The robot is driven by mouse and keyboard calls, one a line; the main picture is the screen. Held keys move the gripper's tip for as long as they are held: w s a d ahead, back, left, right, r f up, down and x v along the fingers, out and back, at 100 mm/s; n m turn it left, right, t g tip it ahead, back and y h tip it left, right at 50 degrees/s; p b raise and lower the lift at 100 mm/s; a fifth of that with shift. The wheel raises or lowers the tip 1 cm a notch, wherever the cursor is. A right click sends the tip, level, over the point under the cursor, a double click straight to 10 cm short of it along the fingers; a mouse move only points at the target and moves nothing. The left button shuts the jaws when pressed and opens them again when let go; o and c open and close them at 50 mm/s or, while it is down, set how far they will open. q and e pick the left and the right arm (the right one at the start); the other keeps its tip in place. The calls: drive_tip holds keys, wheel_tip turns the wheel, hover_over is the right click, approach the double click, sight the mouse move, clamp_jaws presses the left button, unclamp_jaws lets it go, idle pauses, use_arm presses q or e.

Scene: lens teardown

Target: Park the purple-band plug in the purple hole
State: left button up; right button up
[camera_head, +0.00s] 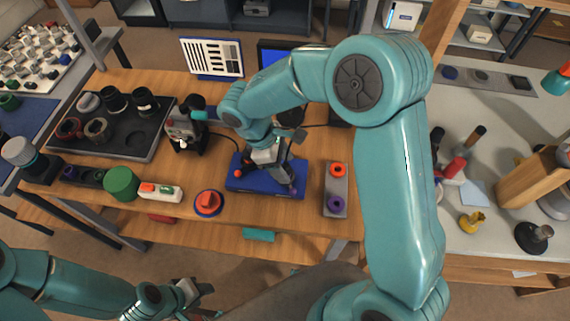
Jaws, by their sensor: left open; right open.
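A grey block (345,186) on the wooden table carries an orange ring at its far end and a purple ring with a dark hole (335,204) at its near end. My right gripper (283,176) is open above the blue tray (265,189), left of the block. A small purple piece (293,184), perhaps the purple-band plug, shows beside its fingertips at the tray's right part; I cannot tell whether they touch. My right wrist hides part of the tray. My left gripper (197,298) is open and low in front of the table, away from these things.
An orange knob on a blue base (208,203), a green cylinder (122,183) and a white box with buttons (160,192) stand along the front edge. A dark tray (132,146) with several lens parts lies at left.

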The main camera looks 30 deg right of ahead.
sight(286, 166)
drive_tip(key=shift+d+f, duration=0.35)
drive_tip(key=shift+f, duration=0.55)
drive_tip(key=shift+s+a, duration=0.1)
drive_tip(key=shift+r, duration=0.1)
drive_tip(key=shift+c, duration=0.9)
clamp_jaws()
drive_tip(key=c, duration=0.6)
unclamp_jaws()
drive_tip(key=shift+c, duration=0.2)
clamp_jaws()
drive_tip(key=shift+r+p, duration=0.7)
drive_tip(key=shift+r, duration=0.2)
drive_tip(key=shift+r+p, duration=1.6)
drive_tip(key=shift+r, duration=0.55)
